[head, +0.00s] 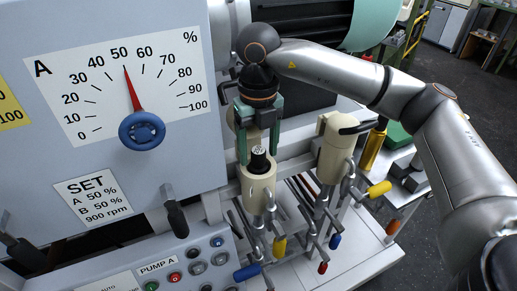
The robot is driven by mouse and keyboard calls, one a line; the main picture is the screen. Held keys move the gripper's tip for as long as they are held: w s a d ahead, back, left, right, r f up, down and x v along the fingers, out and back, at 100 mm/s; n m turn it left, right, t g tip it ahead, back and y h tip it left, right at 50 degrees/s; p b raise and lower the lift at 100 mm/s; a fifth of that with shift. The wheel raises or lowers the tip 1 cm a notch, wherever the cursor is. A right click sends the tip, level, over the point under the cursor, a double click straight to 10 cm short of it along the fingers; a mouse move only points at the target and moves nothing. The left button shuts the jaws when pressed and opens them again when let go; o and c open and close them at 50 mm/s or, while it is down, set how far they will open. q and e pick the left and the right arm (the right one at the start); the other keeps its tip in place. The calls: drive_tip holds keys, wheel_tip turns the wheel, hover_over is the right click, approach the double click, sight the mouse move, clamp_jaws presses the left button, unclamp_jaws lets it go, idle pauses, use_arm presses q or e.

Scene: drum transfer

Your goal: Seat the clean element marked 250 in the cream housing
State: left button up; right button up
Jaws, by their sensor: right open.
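An open cream housing (257,187) stands on the pipework at the centre. A dark element (259,164) with a pale marked top stands upright in its mouth; the marking is too small to read, and its lower part is hidden in the housing. My right gripper (258,148) points down over this housing. Its two green fingers are open, one on each side of the element's top, with gaps visible between. A second cream housing (335,150) with a dark handle on top stands to the right. My left gripper is not in view.
A grey panel with a dial (141,131) and pump buttons (174,278) fills the left. Valve handles, including yellow (379,189) and blue (247,272) ones, stick out below the housings. A yellow cylinder (373,147) stands at right. Floor shows at far right.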

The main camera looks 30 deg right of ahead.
wheel_tip(320, 180, up, 12)
drive_tip(key=shift+f+p, duration=0.2)
drive_tip(key=shift+p, duration=0.1)
idle(0.5)
